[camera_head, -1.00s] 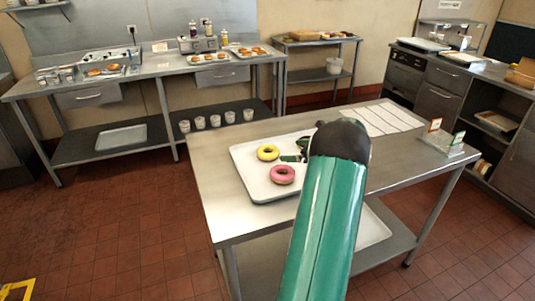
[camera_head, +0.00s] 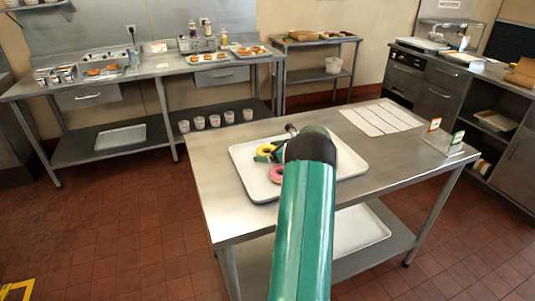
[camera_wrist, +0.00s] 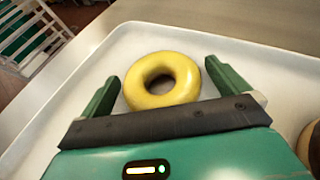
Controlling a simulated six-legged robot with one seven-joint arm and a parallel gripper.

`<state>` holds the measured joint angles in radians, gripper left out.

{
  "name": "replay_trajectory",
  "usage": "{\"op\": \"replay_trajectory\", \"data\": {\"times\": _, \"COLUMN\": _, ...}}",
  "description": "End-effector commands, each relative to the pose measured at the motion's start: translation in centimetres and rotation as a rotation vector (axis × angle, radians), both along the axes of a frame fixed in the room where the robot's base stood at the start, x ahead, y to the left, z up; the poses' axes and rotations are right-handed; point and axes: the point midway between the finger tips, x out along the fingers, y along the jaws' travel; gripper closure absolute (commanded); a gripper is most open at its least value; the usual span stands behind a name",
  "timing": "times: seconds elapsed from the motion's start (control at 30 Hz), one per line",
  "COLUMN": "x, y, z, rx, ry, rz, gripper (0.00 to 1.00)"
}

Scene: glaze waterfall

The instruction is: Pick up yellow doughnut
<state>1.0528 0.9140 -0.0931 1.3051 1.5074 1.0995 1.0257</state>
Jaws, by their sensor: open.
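The yellow doughnut (camera_wrist: 162,80) lies flat on the white tray (camera_wrist: 245,52) in the wrist view. My gripper (camera_wrist: 160,85) is open, with one green finger on each side of the doughnut and a gap to each. Whether the fingertips are level with the doughnut or above it, I cannot tell. In the head view the yellow doughnut (camera_head: 265,149) is partly hidden by my gripper and arm. The pink doughnut (camera_head: 276,174) lies on the same tray (camera_head: 255,189), partly covered by my arm.
The tray sits on a steel table (camera_head: 225,215). Part of a brown doughnut (camera_wrist: 311,145) shows at the right edge of the wrist view.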

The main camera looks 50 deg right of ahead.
Motion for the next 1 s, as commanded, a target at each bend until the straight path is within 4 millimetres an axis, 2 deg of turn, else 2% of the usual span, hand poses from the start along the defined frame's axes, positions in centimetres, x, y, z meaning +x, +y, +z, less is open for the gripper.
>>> {"op": "replay_trajectory", "data": {"times": 0.1, "x": -0.1, "y": 0.0, "z": 0.0, "rx": 0.0, "ry": 0.0, "rz": -0.001, "gripper": 0.0}}
{"op": "replay_trajectory", "data": {"times": 0.3, "x": -0.1, "y": 0.0, "z": 0.1, "rx": 0.0, "ry": 0.0, "rz": 0.0, "gripper": 0.39}}
{"op": "replay_trajectory", "data": {"times": 0.33, "x": -0.1, "y": 0.0, "z": 0.1, "rx": 0.0, "ry": 0.0, "rz": 0.0, "gripper": 0.41}}
{"op": "replay_trajectory", "data": {"times": 0.73, "x": -0.1, "y": 0.0, "z": 0.8, "rx": -0.001, "ry": -0.002, "rz": -0.001, "gripper": 0.41}}
{"op": "replay_trajectory", "data": {"times": 0.93, "x": -0.1, "y": 0.0, "z": 3.4, "rx": -0.003, "ry": -0.002, "rz": 0.0, "gripper": 0.41}}
{"op": "replay_trajectory", "data": {"times": 1.0, "x": 0.1, "y": 0.9, "z": 4.5, "rx": -0.003, "ry": -0.002, "rz": 0.001, "gripper": 0.41}}
